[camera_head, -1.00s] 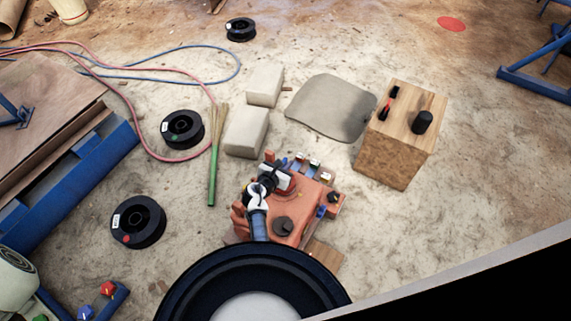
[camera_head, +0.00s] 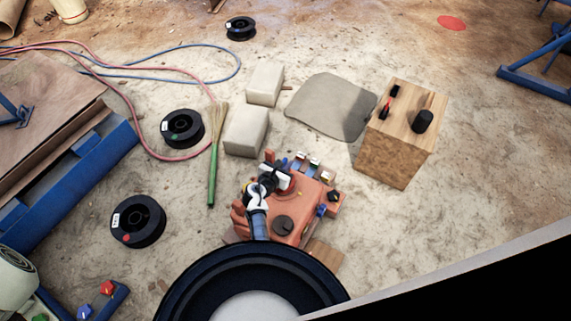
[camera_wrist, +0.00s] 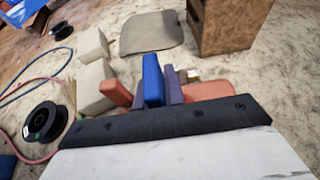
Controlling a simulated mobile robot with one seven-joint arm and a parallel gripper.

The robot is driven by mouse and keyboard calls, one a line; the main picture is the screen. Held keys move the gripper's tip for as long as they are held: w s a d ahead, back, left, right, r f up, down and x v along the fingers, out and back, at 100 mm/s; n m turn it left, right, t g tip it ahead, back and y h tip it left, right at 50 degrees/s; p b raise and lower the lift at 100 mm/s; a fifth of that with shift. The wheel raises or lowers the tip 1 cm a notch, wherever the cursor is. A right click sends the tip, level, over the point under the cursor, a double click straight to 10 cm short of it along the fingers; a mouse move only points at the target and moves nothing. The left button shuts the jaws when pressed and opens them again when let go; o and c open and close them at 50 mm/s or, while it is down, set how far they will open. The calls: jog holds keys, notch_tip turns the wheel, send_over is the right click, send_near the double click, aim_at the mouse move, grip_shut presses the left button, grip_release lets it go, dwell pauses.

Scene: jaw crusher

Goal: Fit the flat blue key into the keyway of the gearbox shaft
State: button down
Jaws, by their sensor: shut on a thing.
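The flat blue key (camera_wrist: 153,80) stands upright between the two grey-purple fingers of my gripper (camera_wrist: 155,88) in the wrist view. My gripper is shut on it. The orange gearbox (camera_head: 308,205) sits low in the middle of the head view, and parts of it show behind the fingers in the wrist view (camera_wrist: 208,91). In the head view my gripper (camera_head: 276,178) is over the gearbox's upper left part. My wrist and gripper hide the shaft and its keyway there. I cannot tell whether the key touches the gearbox.
A small rack with several coloured pieces (camera_head: 314,166) adjoins the gearbox's far side. Two pale blocks (camera_head: 246,132) and a grey mat (camera_head: 325,107) lie beyond. A wooden box (camera_head: 392,150) stands right, black spools (camera_head: 138,221) left.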

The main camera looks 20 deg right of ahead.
jog(key=shift+f+b, duration=0.75)
jog(key=shift+f, duration=0.25)
jog(key=c, duration=1.4)
grip_release()
jog(key=p+v, duration=0.1)
jog(key=v, duration=1.2)
jog(key=shift+s+a+r, duration=0.25)
